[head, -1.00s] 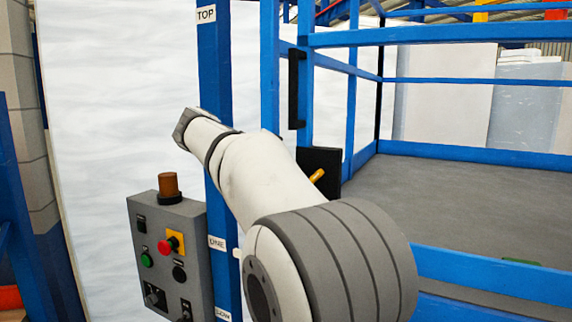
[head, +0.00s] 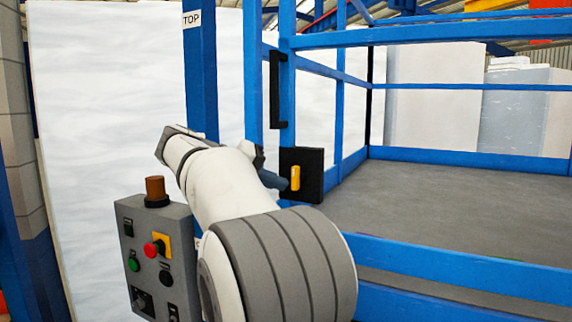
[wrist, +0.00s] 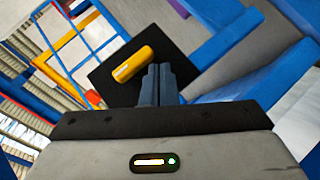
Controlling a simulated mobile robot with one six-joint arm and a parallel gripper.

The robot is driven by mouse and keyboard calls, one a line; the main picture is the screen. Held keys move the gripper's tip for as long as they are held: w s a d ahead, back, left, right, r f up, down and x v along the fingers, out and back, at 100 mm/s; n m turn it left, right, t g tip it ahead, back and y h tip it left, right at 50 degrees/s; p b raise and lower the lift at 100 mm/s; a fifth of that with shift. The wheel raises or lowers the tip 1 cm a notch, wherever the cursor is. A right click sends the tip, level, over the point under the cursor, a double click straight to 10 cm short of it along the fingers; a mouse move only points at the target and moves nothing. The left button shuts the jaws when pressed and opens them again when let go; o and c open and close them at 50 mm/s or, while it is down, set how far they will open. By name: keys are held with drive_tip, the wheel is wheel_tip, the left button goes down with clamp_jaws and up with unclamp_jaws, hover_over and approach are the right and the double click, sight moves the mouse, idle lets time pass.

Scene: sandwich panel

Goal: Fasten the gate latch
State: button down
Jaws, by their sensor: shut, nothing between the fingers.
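The gate latch is a yellow handle (head: 295,178) on a black plate (head: 314,176) fixed to the blue gate frame. In the head view the yellow handle stands upright. In the wrist view the handle (wrist: 133,63) lies just left of my gripper's fingertips (wrist: 158,70), over the black plate (wrist: 112,88). My gripper (head: 272,180) is shut and empty, with its fingers pointing at the plate from the left. I cannot tell whether the fingers touch the handle. My arm hides part of the gate post.
A grey control box (head: 160,255) with buttons and an orange-brown lamp (head: 156,190) stands left of my arm. A black vertical pull handle (head: 274,90) is above the latch. Blue rails (head: 450,262) bound a grey platform (head: 440,200).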

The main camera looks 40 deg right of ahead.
drive_tip(key=shift+s+d+r, duration=0.15)
drive_tip(key=shift+s+d, duration=0.05)
drive_tip(key=shift+s, duration=0.2)
drive_tip(key=shift+r, duration=0.1)
drive_tip(key=b+v, duration=0.1)
drive_tip(key=v, duration=0.6)
drive_tip(key=shift+w+a, duration=0.25)
drive_tip(key=shift+a, duration=0.15)
idle(0.4)
